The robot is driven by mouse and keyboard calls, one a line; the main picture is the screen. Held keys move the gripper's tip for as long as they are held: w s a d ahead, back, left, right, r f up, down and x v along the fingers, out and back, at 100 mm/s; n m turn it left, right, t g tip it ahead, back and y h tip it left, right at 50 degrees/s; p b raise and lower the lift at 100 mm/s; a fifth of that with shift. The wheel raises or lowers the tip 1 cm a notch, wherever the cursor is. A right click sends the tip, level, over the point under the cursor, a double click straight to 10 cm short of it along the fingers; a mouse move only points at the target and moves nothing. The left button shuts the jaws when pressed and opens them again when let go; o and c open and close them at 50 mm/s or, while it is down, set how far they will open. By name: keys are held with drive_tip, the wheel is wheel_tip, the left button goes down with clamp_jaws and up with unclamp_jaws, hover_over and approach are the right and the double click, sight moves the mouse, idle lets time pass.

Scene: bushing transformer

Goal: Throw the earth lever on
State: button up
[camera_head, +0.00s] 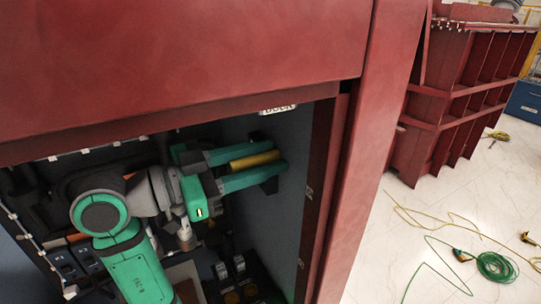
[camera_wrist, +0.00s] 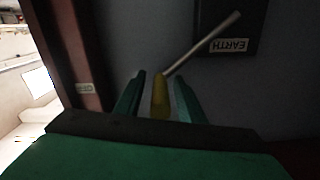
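The earth lever's yellow handle (camera_head: 254,160) shows in the head view between the two green fingers of my gripper (camera_head: 262,163). In the wrist view the yellow handle (camera_wrist: 160,96) lies between the fingertips of my gripper (camera_wrist: 158,88), with dark gaps on both sides. A thin metal rod (camera_wrist: 202,44) slants from the handle up and right to a dark box with an upside-down EARTH label (camera_wrist: 228,46). The fingers are apart around the handle and do not appear to press on it. The lever's mount is hidden in the head view.
The red cabinet frame (camera_head: 340,200) borders the opening on the right, and a red panel (camera_head: 180,60) hangs above. Switches and knobs (camera_head: 236,280) sit below my gripper inside. Outside, a red finned unit (camera_head: 460,90) and a green cable coil (camera_head: 495,266) are on the pale floor.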

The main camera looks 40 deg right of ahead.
drive_tip(key=shift+x, duration=0.75)
drive_tip(key=shift+w, duration=0.1)
drive_tip(key=shift+c, duration=0.6)
clamp_jaws()
